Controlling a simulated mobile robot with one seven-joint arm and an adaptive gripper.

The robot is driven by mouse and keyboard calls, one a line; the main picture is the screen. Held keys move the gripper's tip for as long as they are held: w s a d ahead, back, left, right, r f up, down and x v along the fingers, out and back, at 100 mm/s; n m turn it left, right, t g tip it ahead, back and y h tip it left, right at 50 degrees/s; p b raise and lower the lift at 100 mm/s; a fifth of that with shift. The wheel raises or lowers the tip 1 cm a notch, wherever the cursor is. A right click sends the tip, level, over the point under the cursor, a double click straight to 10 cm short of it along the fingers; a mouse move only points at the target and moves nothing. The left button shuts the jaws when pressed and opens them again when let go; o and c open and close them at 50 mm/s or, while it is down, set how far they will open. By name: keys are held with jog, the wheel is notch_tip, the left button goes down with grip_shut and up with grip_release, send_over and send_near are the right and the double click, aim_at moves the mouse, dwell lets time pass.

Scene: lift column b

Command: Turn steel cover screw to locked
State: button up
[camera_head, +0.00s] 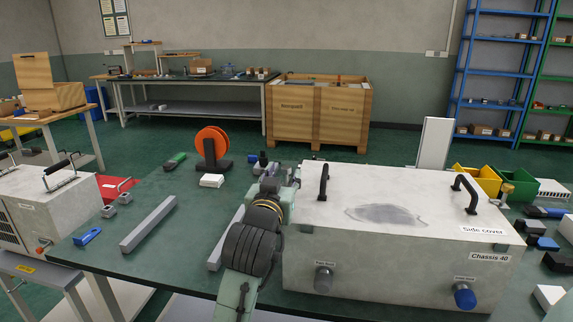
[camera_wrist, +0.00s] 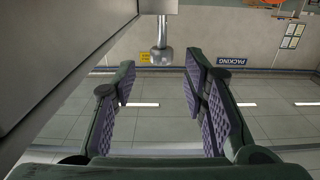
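In the head view, a pale chassis (camera_head: 372,240), labelled "Chassis 40" and "Side cover", stands on the bench. A steel-grey round screw (camera_head: 323,279) sits at the left of its front face, and a blue-headed one (camera_head: 464,296) at the right. The marks by the steel screw are too small to read. My arm rises just left of the chassis and hides part of the bench. My gripper (camera_wrist: 160,75) is open in the wrist view, with nothing between its pads. A metal knob-like part (camera_wrist: 162,58) shows beyond the fingertips; I cannot tell whether it is the steel screw.
Two black handles (camera_head: 323,182) (camera_head: 465,192) stand on the chassis top. Yellow and green bins (camera_head: 476,180) are behind at right. A large grey surface (camera_wrist: 55,50) runs close along the left in the wrist view.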

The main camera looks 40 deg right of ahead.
aim_at(285, 170)
jog(key=p+x, duration=0.1)
jog(key=x, duration=0.4)
jog(key=shift+w, duration=0.1)
grip_shut()
dwell(0.4)
